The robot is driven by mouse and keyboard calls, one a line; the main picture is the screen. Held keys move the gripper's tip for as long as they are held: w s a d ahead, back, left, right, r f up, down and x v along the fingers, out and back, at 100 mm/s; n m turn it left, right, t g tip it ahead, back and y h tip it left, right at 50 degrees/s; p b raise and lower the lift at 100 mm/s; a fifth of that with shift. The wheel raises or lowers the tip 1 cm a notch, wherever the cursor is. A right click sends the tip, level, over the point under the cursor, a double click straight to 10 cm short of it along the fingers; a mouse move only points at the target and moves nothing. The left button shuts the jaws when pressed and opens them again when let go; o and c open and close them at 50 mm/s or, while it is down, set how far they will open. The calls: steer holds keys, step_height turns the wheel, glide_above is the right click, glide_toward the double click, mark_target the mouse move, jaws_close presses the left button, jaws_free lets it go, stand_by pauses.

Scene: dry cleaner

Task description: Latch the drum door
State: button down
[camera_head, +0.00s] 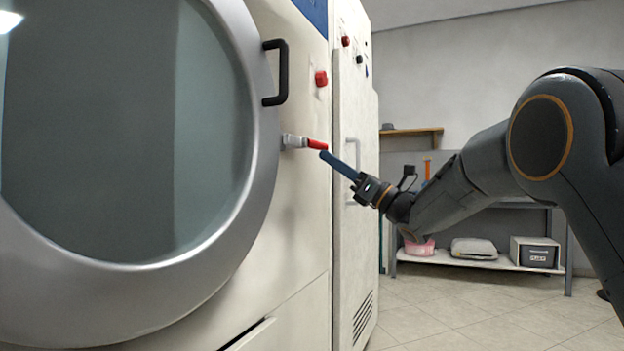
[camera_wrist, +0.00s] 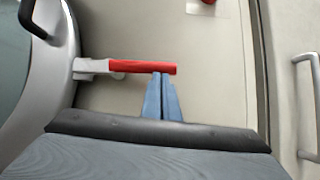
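The drum door (camera_head: 254,190) is a big round silver ring with a dark glass pane, at the left in the head view. It lies against the cream machine front; I cannot tell whether it is fully seated. Its rim also shows in the wrist view (camera_wrist: 62,55). A latch lever with a red grip (camera_head: 317,144) sits at the door's right edge and points right, roughly level. In the wrist view the red grip (camera_wrist: 140,67) extends from a pale metal bracket (camera_wrist: 90,66). My gripper (camera_head: 324,154) has blue fingers pressed together, tips at the grip's right end. Contact is unclear.
A black door handle (camera_head: 283,72) is above the latch, and a red button (camera_head: 321,78) is to its right. A tall cabinet with a pale bar handle (camera_head: 350,150) stands to the right. A low shelf (camera_head: 480,262) with goods is behind.

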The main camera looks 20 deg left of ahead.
steer(key=shift+a+r, duration=0.1)
steer(key=d+f+b, duration=0.1)
steer(key=d+f, duration=0.8)
steer(key=shift+s+d+f, duration=0.15)
steer(key=shift+s+f, duration=0.2)
steer(key=shift+s, duration=0.1)
steer(key=shift+t, duration=0.3)
